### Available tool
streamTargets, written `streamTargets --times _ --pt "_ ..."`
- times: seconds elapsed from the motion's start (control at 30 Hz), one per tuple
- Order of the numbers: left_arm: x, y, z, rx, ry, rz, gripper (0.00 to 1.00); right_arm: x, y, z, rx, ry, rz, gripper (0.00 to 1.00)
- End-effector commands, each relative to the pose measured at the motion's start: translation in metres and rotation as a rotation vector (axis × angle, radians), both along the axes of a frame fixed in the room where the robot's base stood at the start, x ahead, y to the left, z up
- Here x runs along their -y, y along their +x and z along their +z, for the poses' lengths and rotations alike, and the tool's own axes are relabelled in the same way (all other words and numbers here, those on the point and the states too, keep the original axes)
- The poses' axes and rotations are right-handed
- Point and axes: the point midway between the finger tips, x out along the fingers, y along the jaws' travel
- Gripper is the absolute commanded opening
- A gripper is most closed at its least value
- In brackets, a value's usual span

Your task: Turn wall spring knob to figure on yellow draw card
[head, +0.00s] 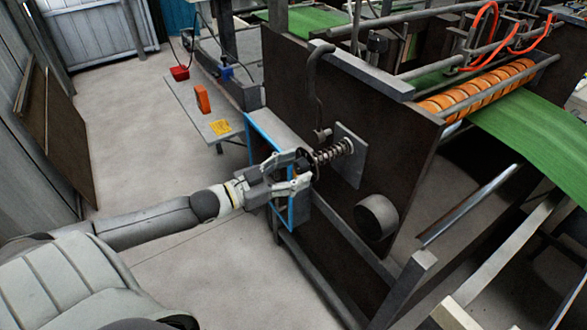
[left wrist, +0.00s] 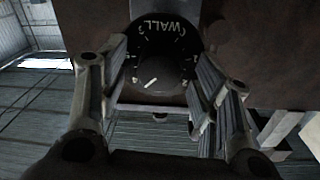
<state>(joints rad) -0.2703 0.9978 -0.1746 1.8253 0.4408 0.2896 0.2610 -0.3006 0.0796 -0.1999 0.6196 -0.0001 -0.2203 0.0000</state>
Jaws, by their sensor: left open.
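The wall spring knob (left wrist: 156,76) is dark and round with a white pointer line toward the lower left of its face. In the head view the dial (head: 307,160) is at the end of a coil spring (head: 336,151). My left gripper (head: 300,168) is open, its fingers on either side of the knob; contact is not clear. It also shows in the left wrist view (left wrist: 160,88). The yellow draw card (head: 220,127) lies on a grey side table; its figure is too small to read.
The side table (head: 180,97) also holds an orange block (head: 203,98) and a red container (head: 180,73). A blue-edged frame (head: 291,212) and a dark machine side plate (head: 345,95) stand close to my gripper. A round grey drum (head: 376,217) sticks out below. Floor at left is clear.

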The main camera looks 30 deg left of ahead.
Motion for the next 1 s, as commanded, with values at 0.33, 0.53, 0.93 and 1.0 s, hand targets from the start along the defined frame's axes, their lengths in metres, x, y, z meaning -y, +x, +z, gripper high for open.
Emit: streamTargets --times 0.33,0.53,0.93,1.0 --pt "0.0010 0.0021 -0.0002 -0.001 0.000 0.000 0.57 0.0008 0.0005 0.0003 0.001 -0.001 0.000 0.41" --pt "0.0010 0.0020 -0.0001 0.000 0.000 0.000 0.34 0.0009 0.0007 0.0004 0.001 -0.001 0.000 0.41" --pt "0.0010 0.0019 0.0015 0.027 0.066 0.001 0.11 0.0007 0.0010 0.0056 0.002 -0.001 0.000 0.41" --pt "0.0009 0.0019 0.0010 0.040 0.099 0.000 0.11 0.0007 0.0010 0.0067 0.002 -0.001 0.000 0.41"
